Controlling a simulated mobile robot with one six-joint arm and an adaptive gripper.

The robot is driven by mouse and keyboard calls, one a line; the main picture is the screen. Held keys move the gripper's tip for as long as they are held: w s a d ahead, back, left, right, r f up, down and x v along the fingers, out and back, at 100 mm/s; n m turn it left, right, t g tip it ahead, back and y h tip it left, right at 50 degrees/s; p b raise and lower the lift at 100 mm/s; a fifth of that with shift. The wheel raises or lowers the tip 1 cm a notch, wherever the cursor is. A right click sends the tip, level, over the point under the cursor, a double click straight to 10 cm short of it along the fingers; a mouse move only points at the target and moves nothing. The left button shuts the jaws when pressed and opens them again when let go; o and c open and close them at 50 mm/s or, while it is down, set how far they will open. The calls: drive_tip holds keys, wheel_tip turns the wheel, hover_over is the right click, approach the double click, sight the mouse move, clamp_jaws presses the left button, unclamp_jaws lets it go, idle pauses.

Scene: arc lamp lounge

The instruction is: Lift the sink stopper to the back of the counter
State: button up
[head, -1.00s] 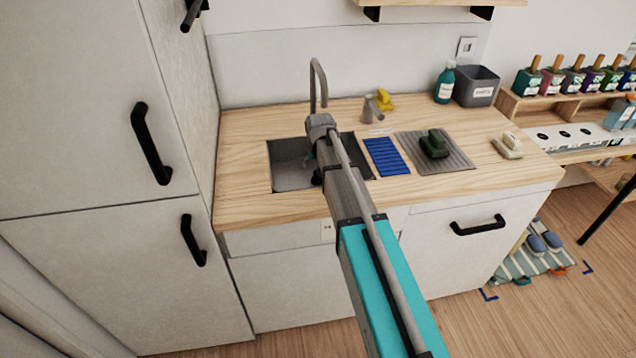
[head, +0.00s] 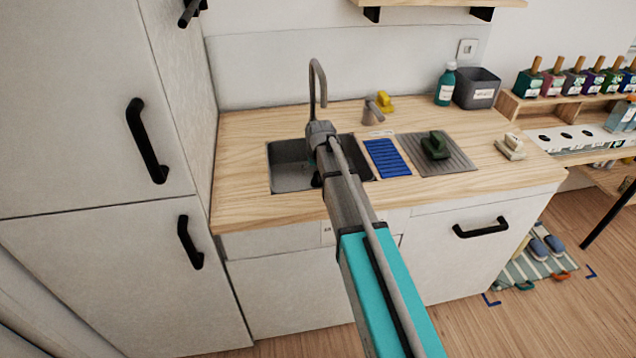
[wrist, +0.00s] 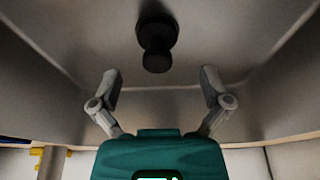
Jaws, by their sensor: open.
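The sink stopper (wrist: 157,40) is black with a rounded knob and shows at the top middle of the wrist view, against the grey floor of the sink (head: 290,178). My gripper (wrist: 160,76) is open and empty, its two grey fingers apart to the left and right of the knob's end. The stopper appears beyond the fingertips, with no contact visible. In the head view my arm reaches over the sink and hides much of it and the gripper. A small dark shape beside the arm there may be the stopper, but I cannot be sure.
The faucet (head: 318,80) rises behind the sink. A blue ribbed mat (head: 386,158) and a grey drainboard (head: 465,160) with a dark green object lie right of it. A soap pump, teal bottle (head: 446,85) and grey bin (head: 477,88) stand along the back. Bare wood lies left.

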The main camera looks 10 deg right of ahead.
drive_tip(key=shift+b+x, duration=1.55)
drive_tip(key=shift+x, duration=0.3)
drive_tip(key=shift+d, duration=0.1)
drive_tip(key=shift+c, duration=0.2)
drive_tip(key=shift+s, duration=0.1)
drive_tip(key=c, duration=1.2)
drive_tip(key=shift+o, duration=0.2)
drive_tip(key=shift+r+p, duration=0.25)
drive_tip(key=shift+p, duration=0.05)
wheel_tip(320, 180, up, 2)
drive_tip(key=shift+r+p, duration=0.15)
drive_tip(key=shift+p, duration=0.95)
drive_tip(key=s+d+r+p, duration=0.1)
drive_tip(key=s+r+p, duration=0.2)
drive_tip(key=s, duration=0.1)
drive_tip(key=s+d+r+p, duration=0.2)
drive_tip(key=s+r+p, duration=0.1)
drive_tip(key=s+p, duration=0.1)
drive_tip(key=s+d+r+p, duration=0.1)
drive_tip(key=s+r+p, duration=0.2)
drive_tip(key=s+r, duration=0.1)
drive_tip(key=shift+s+d+r, duration=0.15)
drive_tip(key=shift+s, duration=0.5)
